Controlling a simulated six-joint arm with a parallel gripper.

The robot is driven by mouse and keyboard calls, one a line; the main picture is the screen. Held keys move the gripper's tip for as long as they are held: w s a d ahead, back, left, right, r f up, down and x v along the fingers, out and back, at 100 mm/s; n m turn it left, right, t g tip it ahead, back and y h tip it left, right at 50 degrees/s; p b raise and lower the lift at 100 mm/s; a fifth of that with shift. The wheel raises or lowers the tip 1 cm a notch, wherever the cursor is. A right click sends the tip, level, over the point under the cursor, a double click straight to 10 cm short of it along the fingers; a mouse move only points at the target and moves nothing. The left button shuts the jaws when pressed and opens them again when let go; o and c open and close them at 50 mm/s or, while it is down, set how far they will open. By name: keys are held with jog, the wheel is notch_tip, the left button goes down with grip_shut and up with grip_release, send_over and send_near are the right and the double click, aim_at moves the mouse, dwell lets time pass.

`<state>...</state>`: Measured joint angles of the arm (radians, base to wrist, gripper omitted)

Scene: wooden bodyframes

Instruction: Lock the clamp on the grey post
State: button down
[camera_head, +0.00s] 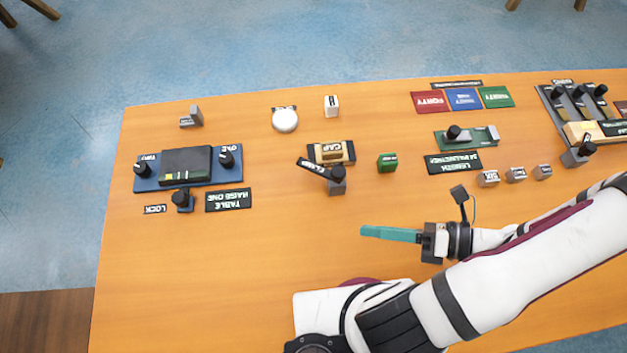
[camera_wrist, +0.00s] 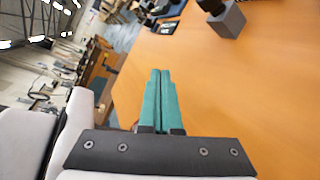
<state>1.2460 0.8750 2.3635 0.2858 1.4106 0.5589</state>
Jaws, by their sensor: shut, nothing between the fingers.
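A small grey post (camera_head: 337,187) stands upright near the middle of the table, with a black round cap on top. A black clamp lever (camera_head: 312,166) with white lettering extends from the cap toward the upper left. In the wrist view a grey block with a dark top, probably the same post (camera_wrist: 229,22), shows at the top edge, partly cut off. My gripper (camera_head: 364,231) has teal fingers pressed together and empty, in front of the post and slightly right, apart from it. The closed fingers also show in the wrist view (camera_wrist: 160,74).
Behind the post lies a tan block labelled CAP (camera_head: 331,152), with a green cube (camera_head: 387,162) to its right. A blue fixture with black knobs (camera_head: 225,175) is at left. A green slider fixture (camera_head: 478,138) is at right. The front left of the table (camera_head: 190,270) is clear.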

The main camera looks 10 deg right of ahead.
jog(key=s+a+r+n+g+h, duration=0.1)
jog(key=a+r+n+g+h, duration=0.35)
jog(key=n, duration=0.95)
jog(key=s+a+r+n+g+h, duration=0.2)
jog(key=r+n+g+h, duration=0.45)
jog(key=n, duration=0.65)
jog(key=w+a+f+n+t+h, duration=0.1)
jog(key=a+f+n+t+h, duration=0.3)
jog(key=f+n+t, duration=0.1)
jog(key=w+a+f+n+t+h, duration=0.2)
jog(key=a+f+n+t+h, duration=0.2)
jog(key=n+t, duration=0.3)
jog(key=w+a+f+n+t+h, duration=0.1)
jog(key=a+f+n+t+h, duration=0.3)
jog(key=t, duration=0.5)
jog(key=shift+w+a+f+n+h, duration=0.1)
jog(key=shift+a+f+n+h, duration=0.1)
jog(key=shift+f+n, duration=0.45)
jog(key=shift+w+a+f+n+h, duration=0.1)
jog(key=shift+a+f+n, duration=0.2)
jog(key=shift+f, duration=0.65)
jog(key=shift+d, duration=0.1)
send_near(321, 167)
jog(key=x, duration=0.3)
jog(key=a+x, duration=0.1)
jog(key=x, duration=0.1)
jog(key=shift+w+f, duration=0.1)
jog(key=shift+w, duration=0.3)
